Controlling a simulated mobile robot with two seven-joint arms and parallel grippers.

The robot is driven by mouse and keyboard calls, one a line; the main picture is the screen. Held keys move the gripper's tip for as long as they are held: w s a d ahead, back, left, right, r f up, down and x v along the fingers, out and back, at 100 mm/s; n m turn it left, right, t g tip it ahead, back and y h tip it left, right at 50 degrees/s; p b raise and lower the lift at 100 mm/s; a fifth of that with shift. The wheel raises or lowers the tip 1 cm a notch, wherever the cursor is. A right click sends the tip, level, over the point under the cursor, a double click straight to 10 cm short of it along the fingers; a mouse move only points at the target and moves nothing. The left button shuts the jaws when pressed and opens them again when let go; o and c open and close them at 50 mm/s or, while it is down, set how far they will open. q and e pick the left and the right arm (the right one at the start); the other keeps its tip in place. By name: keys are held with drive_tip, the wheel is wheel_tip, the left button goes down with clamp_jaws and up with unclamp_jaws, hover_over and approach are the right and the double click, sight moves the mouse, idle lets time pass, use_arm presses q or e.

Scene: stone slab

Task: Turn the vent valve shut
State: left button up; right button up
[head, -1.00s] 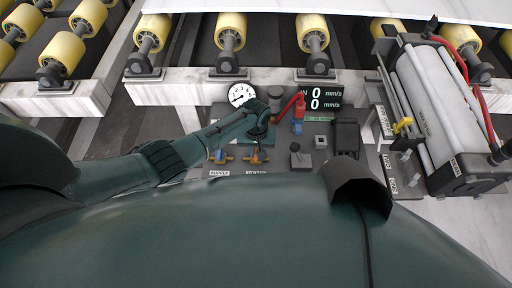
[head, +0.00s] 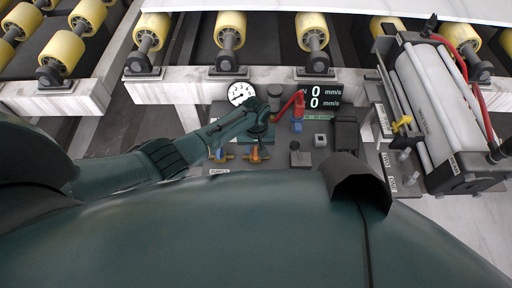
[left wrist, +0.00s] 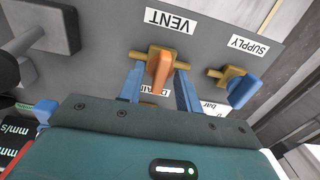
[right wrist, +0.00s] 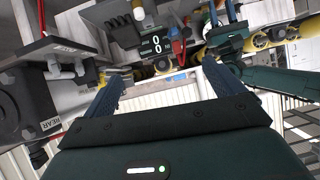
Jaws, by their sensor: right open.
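The vent valve, a brass body with an orange handle (left wrist: 162,70), sits on the grey panel beside an upside-down VENT label (left wrist: 170,20) in the left wrist view. My right gripper (right wrist: 163,88) is open and empty in the right wrist view, away from the valve.
The supply valve with a blue handle (left wrist: 243,92) is close beside the vent valve. A gauge (head: 239,93), a red-handled device (head: 298,108) and a display (head: 324,97) stand around the left gripper.

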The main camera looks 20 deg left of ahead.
use_arm(q)
drive_tip(key=shift+r, duration=0.45)
wheel_tip(320, 180, up, 5)
drive_tip(key=p, duration=0.2)
drive_tip(key=shift+p, duration=0.3)
wheel_tip(320, 180, up, 7)
drive_tip(key=p, duration=0.1)
use_arm(e)
drive_tip(key=shift+s+d+r+h, duration=0.1)
drive_tip(key=shift+d+r+h, duration=0.2)
drive_tip(key=shift+d+r, duration=0.3)
use_arm(q)
drive_tip(key=shift+s, duration=0.1)
